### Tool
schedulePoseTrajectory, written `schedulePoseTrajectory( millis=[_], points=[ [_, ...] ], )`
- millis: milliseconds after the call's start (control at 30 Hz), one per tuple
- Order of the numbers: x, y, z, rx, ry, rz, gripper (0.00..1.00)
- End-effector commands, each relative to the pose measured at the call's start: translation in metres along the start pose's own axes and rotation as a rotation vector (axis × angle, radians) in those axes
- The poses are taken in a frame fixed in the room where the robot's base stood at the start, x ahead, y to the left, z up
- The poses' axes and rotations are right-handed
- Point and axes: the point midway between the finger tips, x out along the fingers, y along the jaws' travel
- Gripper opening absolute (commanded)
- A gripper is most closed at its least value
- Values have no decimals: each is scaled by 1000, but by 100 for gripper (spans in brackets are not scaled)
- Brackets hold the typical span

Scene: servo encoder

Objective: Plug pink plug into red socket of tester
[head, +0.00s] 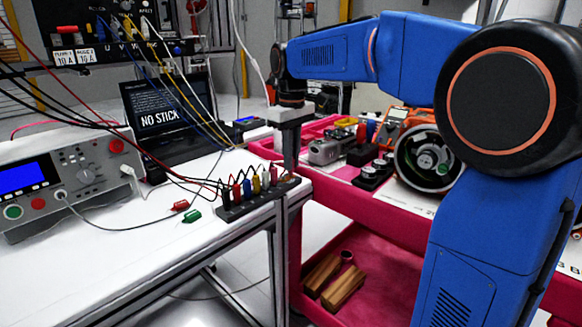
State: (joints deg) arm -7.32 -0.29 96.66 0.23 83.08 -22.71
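A black rack (252,204) holds several coloured plugs with leads near the table's right edge. A red plug (180,205) and a green plug (192,216) lie loose on the table. A grey tester-like unit (75,185) with a blue screen stands at the left. It has a round red part (116,146) on its front, and I cannot tell whether that is a socket. My gripper (291,168) points down beyond the rack's right end. Its fingers show edge-on, so their opening is unclear.
A black panel (100,58) with hanging leads stands above the table. A laptop (165,112) sits behind the grey unit. A red cart (395,195) with tools is at the right. The white tabletop (120,265) is clear at the front.

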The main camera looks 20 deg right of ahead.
Motion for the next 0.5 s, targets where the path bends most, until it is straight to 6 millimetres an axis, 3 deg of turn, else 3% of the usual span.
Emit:
schedulePoseTrajectory(
  millis=[500],
  points=[
    [0, 0, 0, 0, 0, 0, 0]
  ],
)
